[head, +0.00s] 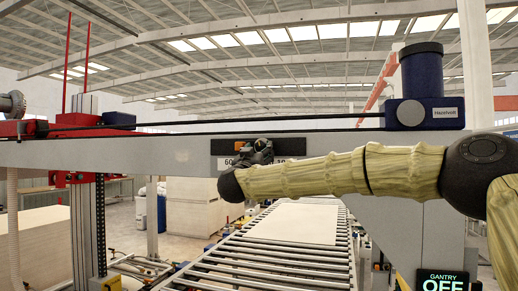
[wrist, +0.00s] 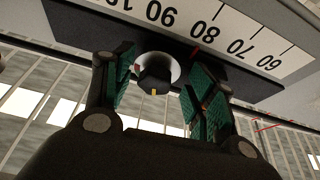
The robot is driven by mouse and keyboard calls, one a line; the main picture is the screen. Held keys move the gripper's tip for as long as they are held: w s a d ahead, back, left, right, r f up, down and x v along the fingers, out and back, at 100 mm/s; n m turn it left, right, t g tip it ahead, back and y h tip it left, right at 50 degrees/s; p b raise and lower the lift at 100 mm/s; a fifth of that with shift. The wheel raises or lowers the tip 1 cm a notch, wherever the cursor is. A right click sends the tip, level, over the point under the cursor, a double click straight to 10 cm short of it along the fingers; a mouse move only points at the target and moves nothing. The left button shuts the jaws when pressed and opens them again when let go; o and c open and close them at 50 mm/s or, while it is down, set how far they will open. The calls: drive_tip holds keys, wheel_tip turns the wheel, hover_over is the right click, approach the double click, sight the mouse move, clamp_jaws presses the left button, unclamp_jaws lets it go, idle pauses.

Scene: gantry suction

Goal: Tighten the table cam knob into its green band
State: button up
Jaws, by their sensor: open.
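In the wrist view a dark knob (wrist: 154,74) with a yellow mark stands on a silver disc. My gripper (wrist: 160,66) is open, with one green-padded finger on each side of the knob. Gaps show between the pads and the knob, so it is not gripped. Whether this is the table cam knob I cannot tell. No green band shows. In the head view my gripper (head: 256,150) is in front of the scale plate on the grey beam and hides the knob.
A white number scale (wrist: 228,40), upside down in the wrist view, lies close beyond the fingers. The grey gantry beam (head: 130,152) spans the head view. Below it are a roller conveyor (head: 270,262) with a pale board (head: 300,222) and a sign (head: 443,281) reading "GANTRY OFF".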

drive_tip(key=shift+s+r, duration=0.65)
drive_tip(key=shift+s, duration=0.35)
drive_tip(key=shift+w+f, duration=0.5)
drive_tip(key=shift+w, duration=0.35)
drive_tip(key=shift+c, duration=0.8)
drive_tip(key=shift+w+f, duration=0.1)
drive_tip(key=shift+w, duration=0.1)
drive_tip(key=c, duration=0.4)
drive_tip(key=shift+s+d+r, duration=0.1)
drive_tip(key=shift+s+r, duration=0.1)
drive_tip(key=shift+s, duration=0.05)
drive_tip(key=c, duration=0.5)
drive_tip(key=shift+o, duration=0.2)
drive_tip(key=shift+f+m+b, duration=0.1)
drive_tip(key=shift+m+b, duration=0.25)
drive_tip(key=shift+m, duration=0.05)
drive_tip(key=m+h+b, duration=0.2)
drive_tip(key=m+b, duration=0.1)
drive_tip(key=shift+a+g, duration=0.3)
drive_tip(key=shift+g, duration=0.1)
drive_tip(key=shift+w+a+r+m+g+h+b, duration=0.15)
drive_tip(key=shift+m+g+h+b, duration=0.35)
drive_tip(key=shift+m, duration=0.8)
drive_tip(key=shift+s+d+r+m+g+h+b, duration=0.15)
drive_tip(key=shift+m+h+b, duration=0.5)
drive_tip(key=shift+m, duration=0.65)
drive_tip(key=shift+w+a, duration=0.1)
